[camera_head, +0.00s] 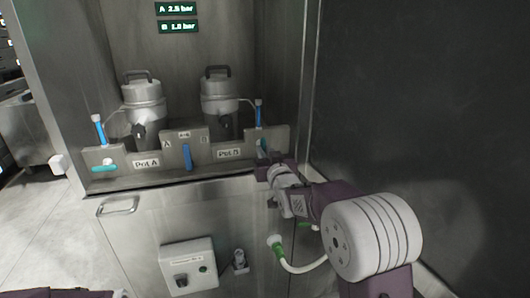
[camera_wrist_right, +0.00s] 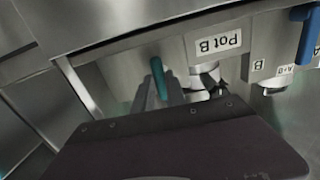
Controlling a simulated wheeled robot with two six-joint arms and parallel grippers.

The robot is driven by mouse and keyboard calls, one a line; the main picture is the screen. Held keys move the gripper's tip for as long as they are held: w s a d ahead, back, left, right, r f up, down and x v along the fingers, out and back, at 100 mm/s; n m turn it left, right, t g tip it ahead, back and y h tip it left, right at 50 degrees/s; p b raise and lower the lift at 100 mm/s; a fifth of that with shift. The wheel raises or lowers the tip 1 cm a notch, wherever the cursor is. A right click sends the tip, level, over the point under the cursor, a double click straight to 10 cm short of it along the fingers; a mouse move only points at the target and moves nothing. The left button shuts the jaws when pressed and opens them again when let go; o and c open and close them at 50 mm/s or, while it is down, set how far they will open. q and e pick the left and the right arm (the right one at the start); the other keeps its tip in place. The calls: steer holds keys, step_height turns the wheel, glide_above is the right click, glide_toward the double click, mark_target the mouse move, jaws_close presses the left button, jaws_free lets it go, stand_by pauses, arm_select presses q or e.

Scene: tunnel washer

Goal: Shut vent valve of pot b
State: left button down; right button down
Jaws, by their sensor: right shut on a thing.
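Pot B (camera_head: 220,103) is the right of two grey metal pots behind the panel, above its "Pot B" label (camera_head: 229,153). The label also shows upside down in the wrist view (camera_wrist_right: 221,42). A teal valve lever (camera_wrist_right: 158,77) sticks out beside that label. My right gripper (camera_head: 264,165) is at the right end of the panel and is shut on this lever. In the wrist view its fingers (camera_wrist_right: 160,93) lie on both sides of the lever. The gripper hides most of the lever in the head view. My left gripper is out of view.
Pot A (camera_head: 143,105) stands at left, with a horizontal teal lever (camera_head: 104,168) below it. A blue selector lever (camera_head: 187,156) points down mid-panel. Slim blue-handled parts (camera_head: 258,115) rise at both panel ends. A display (camera_head: 177,10) reads A 2.5 bar, B 1.0 bar. A dark wall is at right.

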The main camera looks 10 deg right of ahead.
steer(key=b, duration=0.4)
steer(key=shift+f+b, duration=0.35)
steer(key=shift+r, duration=0.25)
steer(key=shift+r+m+p, duration=0.2)
steer(key=shift+m+p, duration=0.4)
steer(key=shift+p, duration=0.1)
steer(key=m+p, duration=0.2)
steer(key=m, duration=0.3)
steer(key=shift+r+m+p, duration=0.1)
steer(key=shift+m+p, duration=0.2)
steer(key=shift+m, duration=0.1)
steer(key=shift+m+p, duration=0.35)
steer(key=shift+m, duration=0.65)
steer(key=shift+f+m+b, duration=0.4)
steer(key=shift+m+b, duration=0.25)
steer(key=shift+m, duration=0.55)
steer(key=m, duration=0.3)
steer(key=shift+r+m+b, duration=0.1)
steer(key=shift+m+b, duration=0.25)
steer(key=shift+m, duration=0.05)
steer(key=m, duration=0.3)
steer(key=shift+r+m, duration=0.1)
steer(key=shift+m, duration=0.2)
